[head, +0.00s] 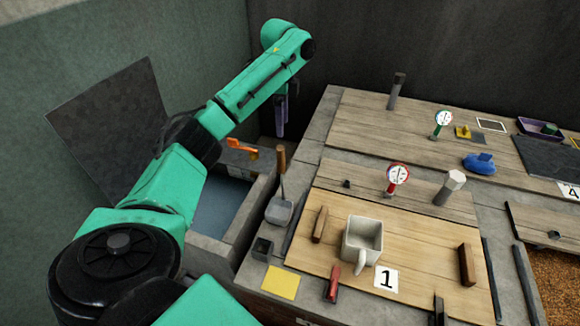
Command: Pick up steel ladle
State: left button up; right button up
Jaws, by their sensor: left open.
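A steel scoop-like tool with a brown wooden handle (280,188) lies or leans at the bench's left edge, beside the basin. Its grey head (279,211) is at the near end and its handle points away. It is the only ladle-like thing I make out, and I cannot tell for sure that it is the steel ladle. My left gripper (280,130) is open and empty, pointing down beyond and above the handle's end, apart from it in the picture. The gap between its fingers is hard to see. My right gripper is not in view.
A basin (236,248) with grey-blue liquid lies left of the bench, an orange-handled item (241,148) at its far end. A white mug (362,241), a red gauge (397,177) and wooden blocks stand on the near board. A dark wall (400,45) is behind.

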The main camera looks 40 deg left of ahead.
aim_at(278, 147)
pick_arm(q)
jog(key=f, duration=0.1)
jog(key=s+f+p, duration=0.1)
jog(key=f, duration=0.1)
jog(key=shift+s+f, duration=0.1)
jog(key=shift+s, duration=0.05)
jog(key=f, duration=0.2)
jog(key=s+f, duration=0.1)
jog(key=f, duration=0.1)
jog(key=shift+f+p, duration=0.25)
jog(key=shift+p, duration=0.15)
jog(key=f, duration=0.1)
jog(key=f+p, duration=0.1)
jog(key=f, duration=0.3)
jog(key=shift+d+f+p, duration=0.25)
jog(key=shift+d+p, duration=0.05)
jog(key=shift+p, duration=0.1)
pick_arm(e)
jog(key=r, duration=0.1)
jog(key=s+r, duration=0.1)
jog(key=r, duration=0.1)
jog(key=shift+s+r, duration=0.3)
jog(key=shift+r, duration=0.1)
pick_arm(q)
grip_shut()
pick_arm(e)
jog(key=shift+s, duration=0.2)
pick_arm(q)
jog(key=shift+w, duration=0.1)
